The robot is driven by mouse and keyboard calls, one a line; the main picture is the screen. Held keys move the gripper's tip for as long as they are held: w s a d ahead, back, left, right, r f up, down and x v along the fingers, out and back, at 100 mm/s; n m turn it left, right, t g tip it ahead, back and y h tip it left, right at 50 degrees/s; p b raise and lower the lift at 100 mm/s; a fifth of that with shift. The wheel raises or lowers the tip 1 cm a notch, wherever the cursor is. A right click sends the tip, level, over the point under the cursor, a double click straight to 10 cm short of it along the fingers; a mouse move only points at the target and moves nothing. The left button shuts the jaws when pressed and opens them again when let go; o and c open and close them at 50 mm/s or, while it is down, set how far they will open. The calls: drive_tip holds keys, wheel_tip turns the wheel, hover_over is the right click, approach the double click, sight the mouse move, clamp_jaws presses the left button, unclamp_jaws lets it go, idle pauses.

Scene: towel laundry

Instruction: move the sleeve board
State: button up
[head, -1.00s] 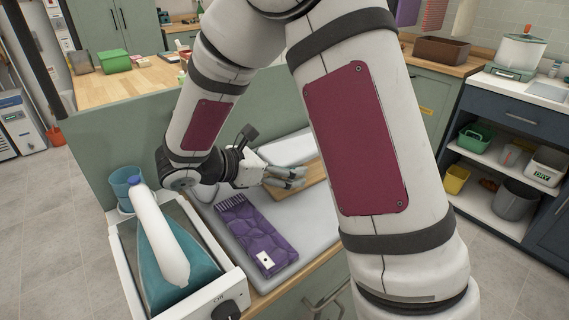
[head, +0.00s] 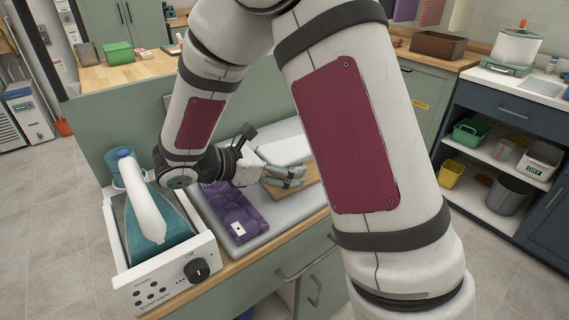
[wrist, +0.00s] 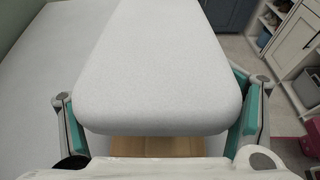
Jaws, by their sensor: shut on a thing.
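The sleeve board (head: 286,151) has a white padded top and a wooden base (head: 300,184). It is over the grey-white ironing surface, partly hidden behind my arm in the head view. In the wrist view its rounded padded end (wrist: 165,85) fills the middle, with the wooden base below. My gripper (head: 285,177) is shut on the sleeve board, and the wrist view shows the teal-padded fingers (wrist: 161,115) on either side of its end. I cannot tell whether the base touches the surface.
A folded purple towel (head: 232,210) lies left of the board. An iron (head: 158,225) stands on a white station (head: 160,278) with a knob, front left; a blue container (head: 122,165) is behind it. Shelves (head: 490,188) with bins stand at right. Grey floor is open at left.

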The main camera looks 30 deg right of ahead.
drive_tip(key=shift+s+f, duration=0.1)
drive_tip(key=o, duration=2)
drive_tip(key=shift+o, duration=0.2)
wheel_tip(320, 180, up, 10)
drive_tip(key=shift+r, duration=0.1)
